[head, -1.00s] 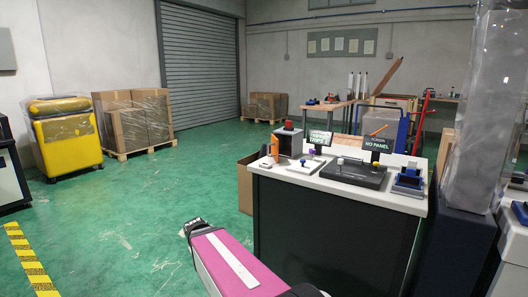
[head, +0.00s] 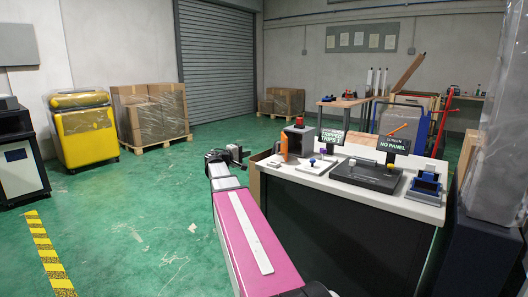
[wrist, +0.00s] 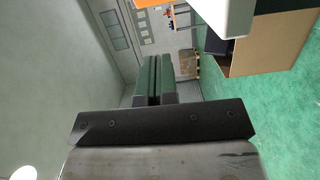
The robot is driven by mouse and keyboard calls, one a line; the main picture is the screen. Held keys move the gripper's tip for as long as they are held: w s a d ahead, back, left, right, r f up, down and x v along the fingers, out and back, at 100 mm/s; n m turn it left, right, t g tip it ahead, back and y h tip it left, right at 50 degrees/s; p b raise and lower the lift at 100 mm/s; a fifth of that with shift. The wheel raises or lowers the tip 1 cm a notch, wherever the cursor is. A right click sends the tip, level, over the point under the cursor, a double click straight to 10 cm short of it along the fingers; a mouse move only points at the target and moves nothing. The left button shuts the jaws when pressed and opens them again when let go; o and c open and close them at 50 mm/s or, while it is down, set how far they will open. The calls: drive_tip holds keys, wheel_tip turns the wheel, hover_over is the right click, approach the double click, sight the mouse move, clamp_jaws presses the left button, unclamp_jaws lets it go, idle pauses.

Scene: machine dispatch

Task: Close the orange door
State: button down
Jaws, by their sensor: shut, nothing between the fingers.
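The orange door (head: 284,148) is a small upright panel at the left side of a grey box (head: 302,140) with a red knob on top, on the white counter. It appears to stand open; its hinge is too small to make out. An orange edge also shows at the top of the wrist view (wrist: 150,3). My gripper (head: 244,153) is at the end of my outstretched arm, left of the door and apart from it. In the wrist view, its two dark green fingers (wrist: 154,80) are together with nothing between them.
The white-topped counter (head: 322,181) also holds a black panel (head: 366,175), small signs and a blue device (head: 427,186). A cardboard box (wrist: 268,45) stands beside the counter. Open green floor (head: 130,215) lies to the left.

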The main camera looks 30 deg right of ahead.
drive_tip(key=d, duration=0.3)
drive_tip(key=w+d, duration=0.1)
drive_tip(key=d, duration=0.2)
drive_tip(key=w+d, duration=0.1)
drive_tip(key=d, duration=0.2)
drive_tip(key=shift+d+f, duration=0.1)
drive_tip(key=shift+d, duration=0.15)
drive_tip(key=shift+s+d, duration=0.75)
drive_tip(key=shift+d, duration=0.25)
drive_tip(key=shift+s+d+f, duration=0.1)
drive_tip(key=shift+s+d, duration=0.35)
drive_tip(key=shift+d, duration=0.25)
drive_tip(key=shift+s, duration=0.15)
drive_tip(key=shift+s+d+n+t, duration=0.25)
drive_tip(key=shift+n+t, duration=0.15)
drive_tip(key=shift+t, duration=0.2)
